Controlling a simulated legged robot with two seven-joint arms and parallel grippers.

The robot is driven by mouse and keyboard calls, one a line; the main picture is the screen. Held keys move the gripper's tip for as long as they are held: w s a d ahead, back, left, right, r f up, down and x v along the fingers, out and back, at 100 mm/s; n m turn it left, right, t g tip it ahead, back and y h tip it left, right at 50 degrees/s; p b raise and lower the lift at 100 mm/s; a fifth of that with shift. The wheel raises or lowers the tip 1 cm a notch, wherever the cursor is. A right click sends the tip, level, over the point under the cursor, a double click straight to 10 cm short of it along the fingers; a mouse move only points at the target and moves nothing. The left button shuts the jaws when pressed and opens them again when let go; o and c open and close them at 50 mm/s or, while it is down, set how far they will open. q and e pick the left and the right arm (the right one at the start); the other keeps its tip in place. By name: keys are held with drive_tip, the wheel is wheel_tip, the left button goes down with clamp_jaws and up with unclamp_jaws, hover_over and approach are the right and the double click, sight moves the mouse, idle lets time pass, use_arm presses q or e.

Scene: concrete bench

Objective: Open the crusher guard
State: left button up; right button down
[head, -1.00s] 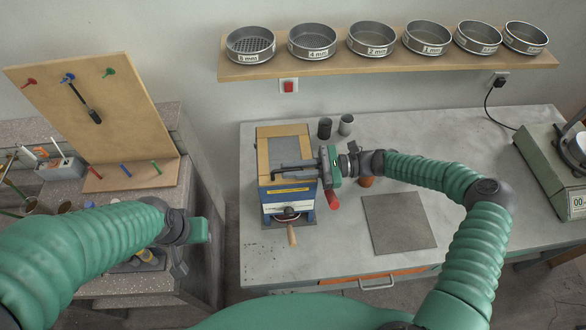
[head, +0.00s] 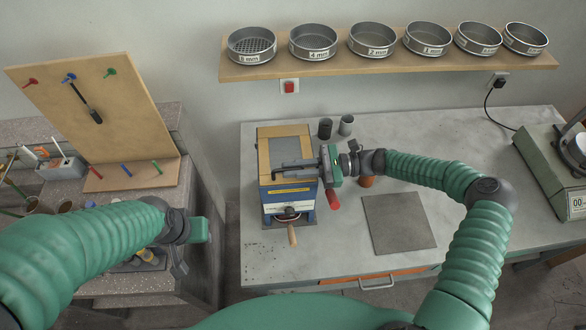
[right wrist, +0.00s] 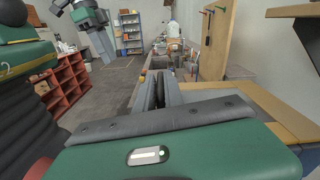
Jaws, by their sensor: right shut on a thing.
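The crusher (head: 288,203) is a blue and white box with a wooden-framed top, standing at the left end of the bench. Its guard (head: 287,150) is the dark grey panel lying within that frame. My right gripper (head: 285,170) reaches in from the right, its fingers lying low across the near part of the top. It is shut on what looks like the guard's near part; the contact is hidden. In the right wrist view the fingers (right wrist: 160,92) are close together.
A red handle (head: 333,201) is just right of the crusher, and a wooden-handled lever (head: 292,236) is at its front. Two cups (head: 346,124) stand behind. A grey mat (head: 398,222) lies to the right. A shelf of sieves (head: 400,65) is above.

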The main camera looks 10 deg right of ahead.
sight(291, 159)
drive_tip(key=shift+w+r+m+p, duration=0.3)
drive_tip(key=shift+r+m+p, duration=0.15)
drive_tip(key=shift+r, duration=0.4)
drive_tip(key=w+r+m+p, duration=0.2)
drive_tip(key=w+r+m, duration=0.2)
drive_tip(key=r, duration=0.4)
drive_tip(key=shift+w+r, duration=0.4)
drive_tip(key=shift+w, duration=0.4)
drive_tip(key=shift+m, duration=0.25)
